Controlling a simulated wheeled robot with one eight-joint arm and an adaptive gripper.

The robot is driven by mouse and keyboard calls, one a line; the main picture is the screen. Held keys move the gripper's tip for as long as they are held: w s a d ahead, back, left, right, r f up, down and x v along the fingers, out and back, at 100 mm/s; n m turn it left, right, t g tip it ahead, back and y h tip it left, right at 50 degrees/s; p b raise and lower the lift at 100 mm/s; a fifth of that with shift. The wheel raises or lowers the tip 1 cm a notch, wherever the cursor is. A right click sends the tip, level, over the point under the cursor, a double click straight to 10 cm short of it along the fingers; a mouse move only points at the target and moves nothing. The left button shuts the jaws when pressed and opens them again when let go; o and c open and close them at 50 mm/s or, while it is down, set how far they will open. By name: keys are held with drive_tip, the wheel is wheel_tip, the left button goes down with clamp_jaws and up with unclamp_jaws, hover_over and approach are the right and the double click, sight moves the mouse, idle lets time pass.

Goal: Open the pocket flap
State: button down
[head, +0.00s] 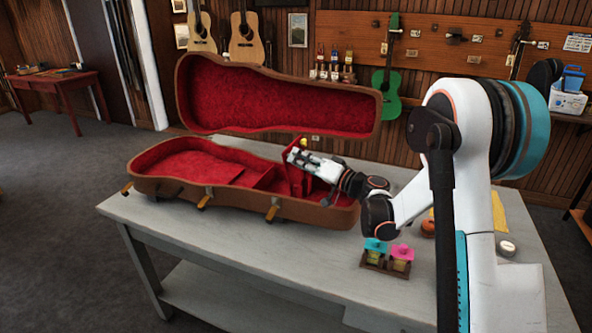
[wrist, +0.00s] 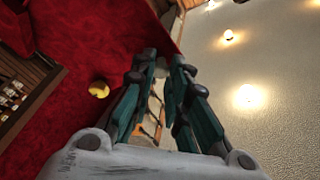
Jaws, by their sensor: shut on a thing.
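The brown instrument case (head: 235,200) lies open on the table, lined in red. The pocket flap (head: 296,181) is a red panel in the right part of the case and looks raised; my gripper partly hides it. A small yellow knob (head: 304,142) shows just above my gripper; it also shows in the wrist view (wrist: 98,89), left of the fingers against red lining. My gripper (head: 293,154) reaches in from the right, above the pocket. In the wrist view its fingers (wrist: 166,58) are close together, and the exact part they grip is hard to see.
The case lid (head: 280,95) stands open behind my gripper. The grey table (head: 245,245) is bare in front of the case. A small wooden holder (head: 385,264) with teal and pink items stands at the front right. A round white item (head: 506,247) lies farther right.

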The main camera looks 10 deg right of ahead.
drive_tip(key=shift+s+d+f, duration=0.1)
drive_tip(key=shift+s+d, duration=0.05)
drive_tip(key=shift+d, duration=0.1)
idle(0.3)
drive_tip(key=c, duration=1.5)
unclamp_jaws()
drive_tip(key=v, duration=1.2)
drive_tip(key=shift+f, duration=0.25)
